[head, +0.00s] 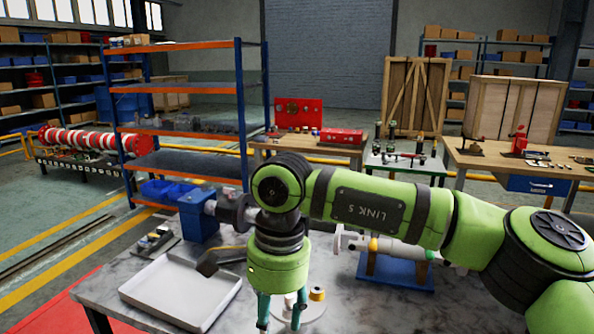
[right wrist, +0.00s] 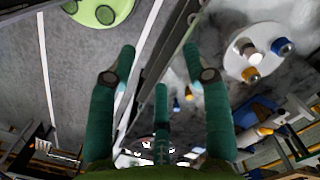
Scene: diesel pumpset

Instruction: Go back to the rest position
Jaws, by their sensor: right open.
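My right arm reaches in from the right in the head view, and its green wrist hangs over the marble-topped bench (head: 345,310). My right gripper (head: 281,312) points down with teal fingers, and its tips are near the lower picture edge. In the right wrist view the right gripper (right wrist: 160,75) has its fingers spread apart with nothing between them. A round white plate (right wrist: 237,62) with several small blue, yellow and white parts lies to the right of the fingers there. My left gripper is in neither view.
A white tray (head: 180,293) lies on the bench to the left of my gripper. A blue vise (head: 198,217) stands behind the tray. A blue stand (head: 397,271) with a pale cylindrical part is under my right forearm. A blue and orange shelf (head: 190,127) stands behind.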

